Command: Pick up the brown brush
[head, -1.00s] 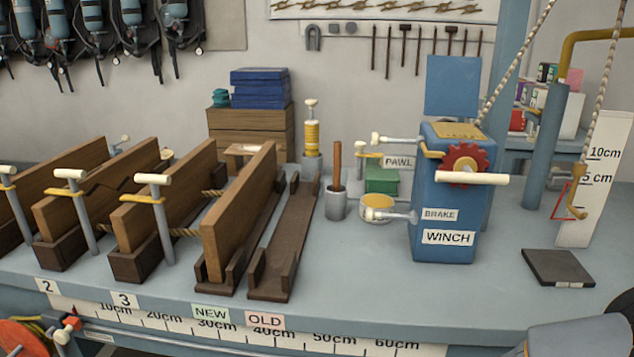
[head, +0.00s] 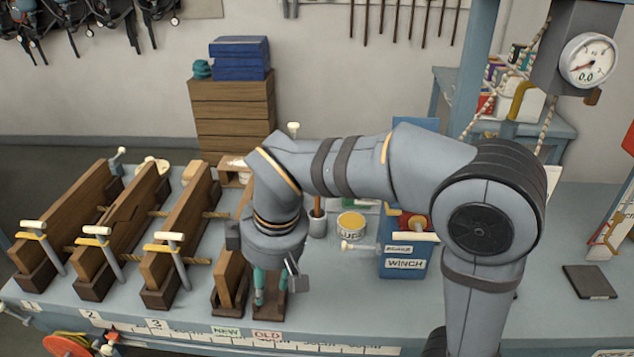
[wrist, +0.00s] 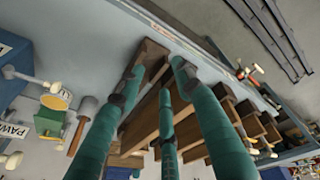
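My gripper (head: 271,300) points down over the dark wooden tray behind the OLD label, left of and nearer than the cup. Its teal fingers (wrist: 160,80) are spread, with nothing held between them.
A yellow-topped tin (head: 351,225) stands right of the cup, and the blue winch box (head: 404,262) is further right. Upright wooden boards in dark trays (head: 160,298) fill the left. A black pad (head: 590,282) lies far right.

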